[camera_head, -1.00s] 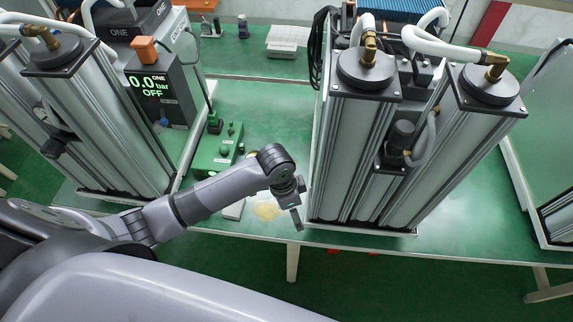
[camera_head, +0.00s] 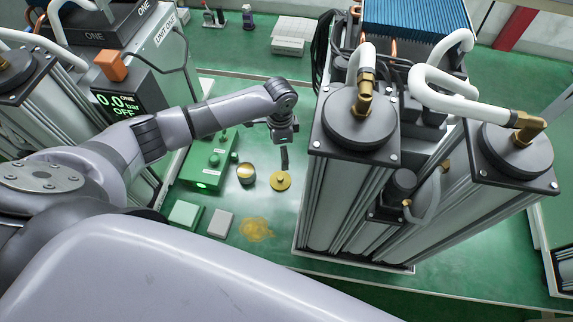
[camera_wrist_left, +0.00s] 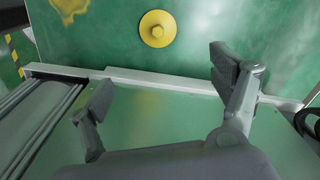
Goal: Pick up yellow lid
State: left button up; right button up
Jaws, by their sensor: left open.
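The yellow lid (camera_head: 280,181) is a small round disc with a raised knob. It lies on the green table top, left of the tall column unit. It also shows in the left wrist view, the yellow lid (camera_wrist_left: 157,29) near the top edge. My left gripper (camera_head: 284,158) is above the table, near the lid and apart from it. In the left wrist view my left gripper (camera_wrist_left: 160,78) has its two fingers spread wide with nothing between them. My right gripper is not in view.
A small round open jar (camera_head: 246,174) stands left of the lid. A green device (camera_head: 210,160) stands farther left. A yellow patch (camera_head: 256,229), a grey block (camera_head: 221,223) and a pale green block (camera_head: 185,214) lie nearer. Tall columns (camera_head: 345,195) stand close on the right.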

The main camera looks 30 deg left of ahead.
pick_arm(q)
jog(key=b, duration=0.4)
send_over(280, 178)
notch_tip(280, 178, down, 5)
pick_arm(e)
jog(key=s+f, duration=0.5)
pick_arm(q)
notch_tip(280, 178, down, 6)
jog(key=b, duration=0.7)
jog(key=shift+w+d+f, duration=0.15)
jog(key=shift+f, duration=0.05)
jog(key=shift+f+b, duration=0.3)
jog(key=shift+f, duration=0.05)
jog(key=f+b, duration=0.4)
jog(key=b, duration=0.1)
jog(key=shift+a+f, duration=0.15)
jog(key=shift+a, duration=0.05)
jog(key=shift+f+b, duration=0.35)
jog(key=shift+b, duration=0.15)
jog(key=shift+r, duration=0.1)
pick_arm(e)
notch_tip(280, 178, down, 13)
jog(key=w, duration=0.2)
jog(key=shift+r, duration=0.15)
pick_arm(q)
jog(key=shift+c, duration=0.2)
jog(key=c, duration=0.9)
